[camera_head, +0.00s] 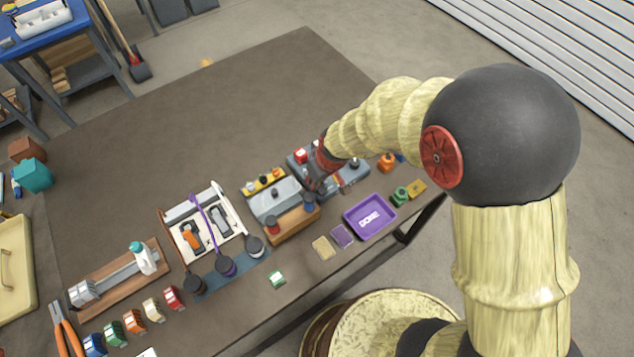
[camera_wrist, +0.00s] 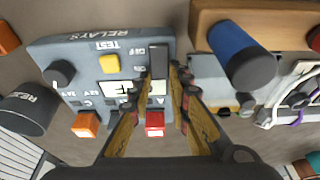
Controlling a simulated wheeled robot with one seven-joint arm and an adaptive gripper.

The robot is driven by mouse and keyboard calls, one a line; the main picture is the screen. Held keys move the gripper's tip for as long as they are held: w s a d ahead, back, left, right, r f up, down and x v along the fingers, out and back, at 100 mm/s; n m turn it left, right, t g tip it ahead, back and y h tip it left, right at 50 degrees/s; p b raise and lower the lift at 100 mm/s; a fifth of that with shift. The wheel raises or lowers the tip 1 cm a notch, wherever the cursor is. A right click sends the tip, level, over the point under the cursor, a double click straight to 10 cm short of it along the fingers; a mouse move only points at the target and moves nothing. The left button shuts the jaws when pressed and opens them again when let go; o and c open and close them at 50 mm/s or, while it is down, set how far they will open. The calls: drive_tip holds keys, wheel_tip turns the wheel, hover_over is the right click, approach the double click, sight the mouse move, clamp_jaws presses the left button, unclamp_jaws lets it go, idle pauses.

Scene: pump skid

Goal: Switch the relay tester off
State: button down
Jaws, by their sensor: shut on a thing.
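The relay tester (camera_wrist: 75,55) is a grey-blue box lettered RELAYS and TEST. In the wrist view it has a black round knob (camera_wrist: 60,72), a yellow button (camera_wrist: 109,63), a small display (camera_wrist: 115,90) and a dark upright switch piece (camera_wrist: 158,58). My gripper (camera_wrist: 161,78) is over the tester's face, its two fingers closed on both sides of the dark switch piece. A red block (camera_wrist: 155,122) shows between the fingers, nearer the wrist. In the head view the tester (camera_head: 350,178) is partly hidden behind my gripper (camera_head: 316,180).
A wooden block (camera_head: 290,227) with blue and red cylinders stands close in front of the tester; its blue cylinder (camera_wrist: 240,52) is beside my fingers. A purple DONE tray (camera_head: 388,213) lies nearby. An orange item (camera_head: 386,161) is right of the tester. The table's far area is clear.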

sight(324, 193)
idle(0.3)
drive_tip(key=c, duration=1.7)
unclamp_jaws()
drive_tip(key=shift+o, duration=0.2)
drive_tip(key=v, duration=1.2)
